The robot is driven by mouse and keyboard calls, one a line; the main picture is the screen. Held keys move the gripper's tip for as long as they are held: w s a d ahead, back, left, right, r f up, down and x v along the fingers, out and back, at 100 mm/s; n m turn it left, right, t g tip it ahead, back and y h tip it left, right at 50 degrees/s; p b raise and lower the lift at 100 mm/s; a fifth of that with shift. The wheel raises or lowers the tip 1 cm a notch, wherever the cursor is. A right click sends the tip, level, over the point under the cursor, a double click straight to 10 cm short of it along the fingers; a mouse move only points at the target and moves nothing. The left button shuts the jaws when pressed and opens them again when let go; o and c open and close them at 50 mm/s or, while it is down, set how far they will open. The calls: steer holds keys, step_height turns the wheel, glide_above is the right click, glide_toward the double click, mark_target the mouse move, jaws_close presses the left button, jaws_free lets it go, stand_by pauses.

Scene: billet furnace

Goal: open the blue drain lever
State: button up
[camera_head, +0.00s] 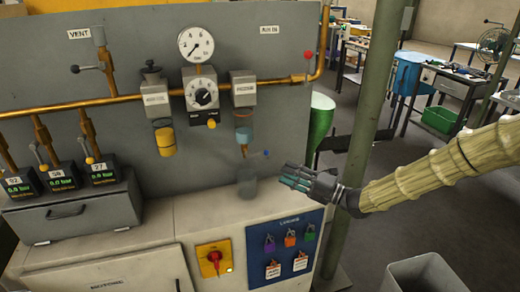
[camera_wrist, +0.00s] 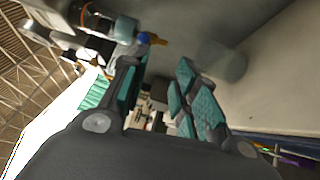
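The blue drain lever (camera_head: 266,153) shows as a small blue ball knob beside the brass drain tip under the right-hand filter unit (camera_head: 243,115) on the grey panel. In the wrist view the blue knob (camera_wrist: 144,38) is near the top, beyond the left finger's tip, with the brass-coloured tip beside it. My gripper (camera_head: 287,178) is just below and to the right of the knob in the head view, pointing left. In the wrist view my gripper's teal-padded fingers (camera_wrist: 160,85) are spread, with nothing held between them. The knob appears apart from the fingers.
A clear cup (camera_head: 247,183) stands on the cabinet ledge under the drain, close left of my fingers. A lockout board (camera_head: 285,247) and a red-yellow switch (camera_head: 214,257) are below. A green post (camera_head: 368,140) stands behind my forearm. A grey bin (camera_head: 424,275) is at lower right.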

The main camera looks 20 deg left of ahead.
mark_target(260, 154)
steer(key=a+r, duration=0.1)
steer(key=a, duration=0.2)
steer(key=w+a+r+n+p, duration=0.1)
steer(key=a, duration=0.3)
steer(key=w+a+r+n+g+p, duration=0.1)
steer(key=a+r, duration=0.1)
steer(key=a, duration=0.1)
steer(key=shift+w+a+y, duration=0.25)
steer(key=shift+a+y, duration=0.05)
steer(key=shift+a, duration=0.1)
jaws_close()
